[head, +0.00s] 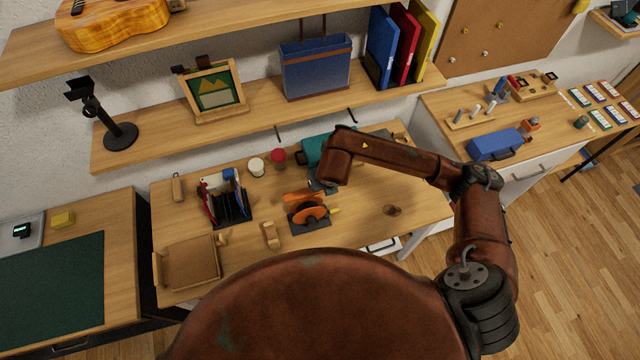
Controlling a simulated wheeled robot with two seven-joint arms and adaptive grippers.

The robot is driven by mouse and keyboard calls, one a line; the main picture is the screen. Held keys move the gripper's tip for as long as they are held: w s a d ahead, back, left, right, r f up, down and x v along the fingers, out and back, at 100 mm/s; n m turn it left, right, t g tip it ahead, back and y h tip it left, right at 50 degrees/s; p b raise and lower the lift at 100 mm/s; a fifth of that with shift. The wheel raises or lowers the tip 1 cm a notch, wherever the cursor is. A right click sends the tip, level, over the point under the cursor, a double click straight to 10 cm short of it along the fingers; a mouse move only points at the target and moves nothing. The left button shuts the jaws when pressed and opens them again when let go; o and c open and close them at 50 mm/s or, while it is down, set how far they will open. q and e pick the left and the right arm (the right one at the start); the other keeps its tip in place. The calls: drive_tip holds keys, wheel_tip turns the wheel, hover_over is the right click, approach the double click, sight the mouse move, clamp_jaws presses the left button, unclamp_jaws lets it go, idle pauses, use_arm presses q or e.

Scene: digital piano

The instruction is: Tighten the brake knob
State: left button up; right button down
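An orange wheel device (308,214) on a dark base stands in the middle of the wooden desk. A small yellow piece (334,210) sticks out at its right side; I cannot tell whether this is the brake knob. My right arm reaches in from the right and bends down behind the device. My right gripper (320,186) is mostly hidden under the arm's last link, just beyond the orange device. Its fingers cannot be made out, nor whether it touches anything. My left gripper is out of view.
A dark rack (228,204) with folders stands left of the device, and a wooden tray (188,264) lies at front left. A teal object (314,150) sits behind my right gripper. A shelf (250,108) overhangs the desk's back. The desk's right part is mostly clear.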

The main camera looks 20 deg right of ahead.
drive_tip(key=m, duration=0.1)
drive_tip(key=m+h+b, duration=0.1)
drive_tip(key=m, duration=0.2)
drive_tip(key=shift+a+f+m+h, duration=0.1)
drive_tip(key=shift+a+m+h, duration=0.2)
drive_tip(key=shift+h, duration=0.1)
drive_tip(key=m, duration=0.2)
drive_tip(key=m+g+h+b, duration=0.1)
drive_tip(key=m, duration=0.1)
drive_tip(key=shift+m+h, duration=0.3)
drive_tip(key=c, duration=1.6)
unclamp_jaws()
drive_tip(key=shift+w, duration=0.1)
drive_tip(key=shift+r, duration=0.2)
drive_tip(key=v, duration=1.1)
drive_tip(key=shift+a+r, duration=0.2)
drive_tip(key=shift+r, duration=0.15)
